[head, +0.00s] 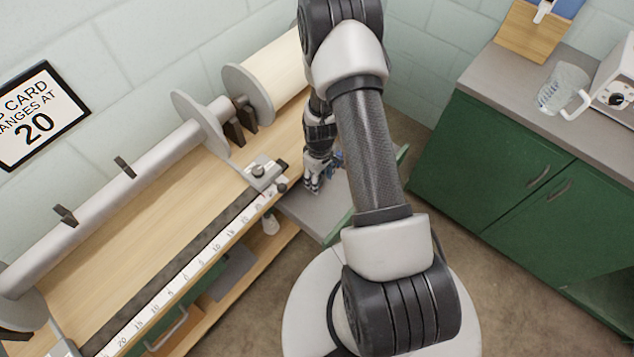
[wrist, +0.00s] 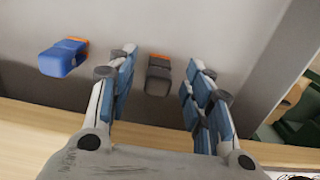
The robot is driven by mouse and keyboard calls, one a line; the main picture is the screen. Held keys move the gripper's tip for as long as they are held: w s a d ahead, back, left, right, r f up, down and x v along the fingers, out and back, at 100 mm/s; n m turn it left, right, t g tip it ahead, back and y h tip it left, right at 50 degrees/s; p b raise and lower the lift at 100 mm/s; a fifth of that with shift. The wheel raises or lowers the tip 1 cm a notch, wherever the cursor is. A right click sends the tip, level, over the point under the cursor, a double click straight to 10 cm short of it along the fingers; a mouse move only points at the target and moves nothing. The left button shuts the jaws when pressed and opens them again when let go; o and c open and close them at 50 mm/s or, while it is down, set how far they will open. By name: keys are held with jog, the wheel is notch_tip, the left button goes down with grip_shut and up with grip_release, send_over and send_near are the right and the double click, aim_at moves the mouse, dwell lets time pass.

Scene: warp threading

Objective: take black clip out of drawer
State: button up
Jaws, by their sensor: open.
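In the wrist view a black clip (wrist: 159,76) with a small orange end lies on the grey drawer floor. My gripper (wrist: 158,72) is open, and its two blue-padded fingers stand on either side of the clip, apart from it. A blue clip (wrist: 60,58) with an orange end lies to the left, outside the fingers. In the head view the open drawer (head: 325,212) sticks out from the bench, and my gripper (head: 313,182) reaches down into it. My arm hides part of the drawer there, and the black clip cannot be made out in that view.
The wooden bench (head: 150,225) with its roller and numbered scale (head: 190,278) lies left of the drawer. In the wrist view a grey drawer wall (wrist: 272,80) rises close to the right finger. Green cabinets (head: 510,165) stand at the right, with open floor between.

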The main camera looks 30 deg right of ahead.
notch_tip(320, 180, down, 2)
jog(key=shift+f, duration=0.25)
jog(key=shift+c, duration=0.3)
jog(key=c, duration=0.9)
jog(key=shift+r, duration=0.15)
